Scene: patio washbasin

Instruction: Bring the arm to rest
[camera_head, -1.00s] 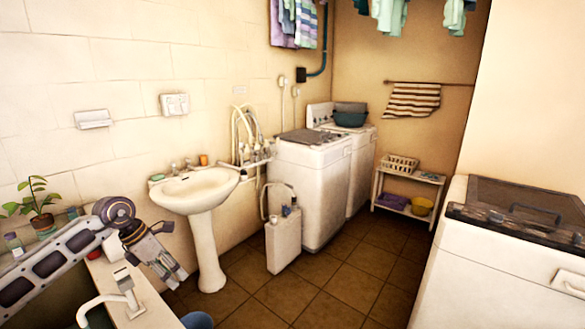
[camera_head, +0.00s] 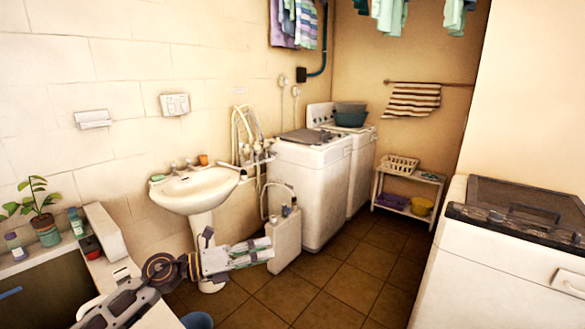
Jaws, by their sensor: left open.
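My left arm comes in from the lower left. Its gripper (camera_head: 262,251) is open and empty, pointing right. In the picture it crosses in front of the pedestal of the white washbasin (camera_head: 196,189), with its fingertips over the side of the white jug-like container (camera_head: 285,240). I cannot tell whether it touches either of them. My right gripper is not in view.
A potted plant (camera_head: 46,228) and small bottles stand on the ledge at left. A blue bucket (camera_head: 198,320) is at the bottom edge. The tiled floor (camera_head: 335,285) between is clear.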

